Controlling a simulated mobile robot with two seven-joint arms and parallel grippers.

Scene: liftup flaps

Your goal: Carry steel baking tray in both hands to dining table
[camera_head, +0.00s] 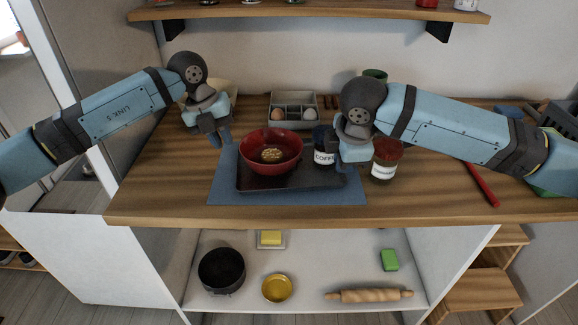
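The steel baking tray (308,180) is a dark, flat tray lying on a blue mat (222,190) on the wooden counter. A red bowl (271,157) with a tan, lumpy item (271,155) in it stands on the tray's left part. My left gripper (224,142) points down just behind and left of the bowl, near the tray's back left corner. My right gripper (340,165) points down near the tray's right end and hides part of it. I cannot tell whether either gripper touches the tray, or how far apart the fingers are. No dining table can be made out.
A jar labelled "COFF" (323,148) and a red-topped jar (385,160) stand near my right gripper. An egg box (292,111) is behind. A red utensil (481,183) lies at right. A shelf (308,11) hangs above. The counter's left front is clear.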

